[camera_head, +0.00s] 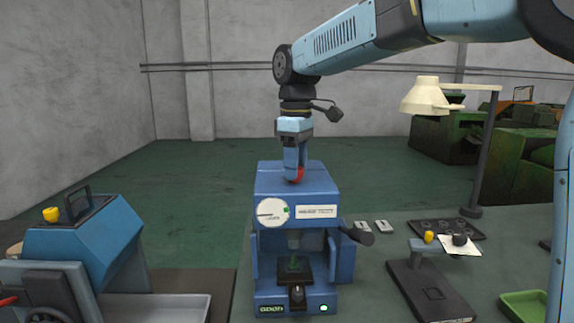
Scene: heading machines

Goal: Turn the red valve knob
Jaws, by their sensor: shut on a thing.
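The red valve knob (299,174) sits on top of the blue machine (265,183) in the middle of the view. Only a small part of it shows, low between my fingers. My gripper (295,172) points straight down from above the machine and is shut on the knob. The fingers hide most of the knob, so I cannot tell its turn angle.
A black lever (358,234) sticks out at the machine's right side. A lamp (425,96) stands at the right, near a small black stand (432,290). Another blue machine (80,240) is at the left. Green machinery (450,138) is at the back right.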

